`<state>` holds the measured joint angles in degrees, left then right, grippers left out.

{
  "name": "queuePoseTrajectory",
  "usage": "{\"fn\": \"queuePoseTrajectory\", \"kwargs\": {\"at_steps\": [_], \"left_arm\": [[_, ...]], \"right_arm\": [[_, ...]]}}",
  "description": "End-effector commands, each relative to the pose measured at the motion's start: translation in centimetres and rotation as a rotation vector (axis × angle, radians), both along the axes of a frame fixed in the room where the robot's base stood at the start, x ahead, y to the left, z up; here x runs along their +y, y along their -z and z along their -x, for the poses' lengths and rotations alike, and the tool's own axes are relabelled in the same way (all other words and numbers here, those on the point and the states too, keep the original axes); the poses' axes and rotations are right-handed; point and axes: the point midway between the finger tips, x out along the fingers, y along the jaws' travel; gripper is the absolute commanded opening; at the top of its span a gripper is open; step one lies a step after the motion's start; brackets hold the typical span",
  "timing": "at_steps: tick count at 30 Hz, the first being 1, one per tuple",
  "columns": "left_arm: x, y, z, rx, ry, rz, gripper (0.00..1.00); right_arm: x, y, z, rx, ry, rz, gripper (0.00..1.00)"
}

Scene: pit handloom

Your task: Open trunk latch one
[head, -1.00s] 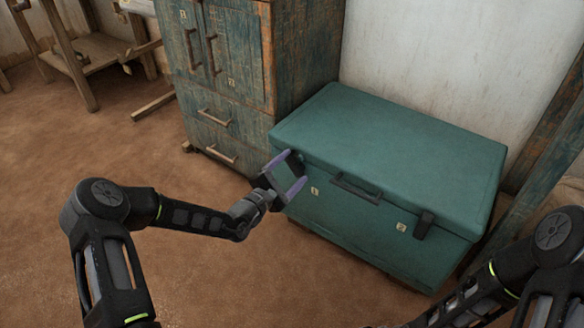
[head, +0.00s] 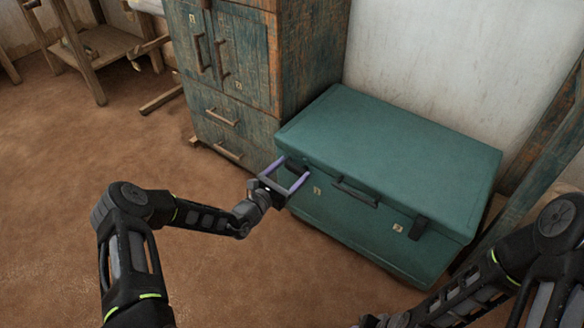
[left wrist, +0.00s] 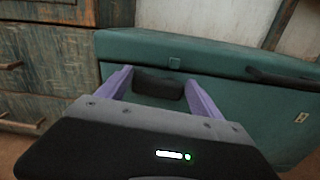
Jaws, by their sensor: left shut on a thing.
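The green trunk (head: 400,150) stands shut against the wall; it also shows in the left wrist view (left wrist: 240,105). Its left latch (left wrist: 158,88) is a dark bar on the front, just below the lid. My left gripper (head: 292,171) is at this latch. In the left wrist view its two purple fingers (left wrist: 158,80) are on either side of the latch and shut on it. The right latch (head: 420,227) is dark and lies against the trunk front, with a small pale tag (head: 398,228) beside it.
A dark handle (head: 354,191) sits on the trunk front between the latches. A worn blue-green cabinet (head: 235,75) with closed doors and drawers stands left of the trunk. A wooden post leans at the right. The brown floor (head: 60,200) in front is clear.

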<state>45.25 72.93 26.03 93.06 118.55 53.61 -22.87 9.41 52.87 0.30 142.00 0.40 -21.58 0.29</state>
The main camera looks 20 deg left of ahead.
Motion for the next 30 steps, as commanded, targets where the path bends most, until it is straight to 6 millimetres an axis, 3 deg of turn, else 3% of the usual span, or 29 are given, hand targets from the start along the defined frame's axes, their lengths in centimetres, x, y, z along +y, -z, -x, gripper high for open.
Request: {"fn": "queuePoseTrajectory", "kwargs": {"at_steps": [21, 22, 30], "left_arm": [[0.1, 0.45, 0.03, 0.044, 0.001, 0.1, 0.35], [0.11, 0.45, 0.02, 0.044, 0.001, 0.1, 0.78], [0.14, 0.33, -0.03, 0.041, 0.0, 0.098, 0.97]], "right_arm": [[-0.02, -0.5, 0.1, 0.003, -0.001, -0.001, 0.36], [-0.01, -0.5, 0.11, 0.003, -0.001, -0.001, 0.36], [-0.01, -0.51, 0.1, 0.003, -0.001, -0.001, 0.36]]}}
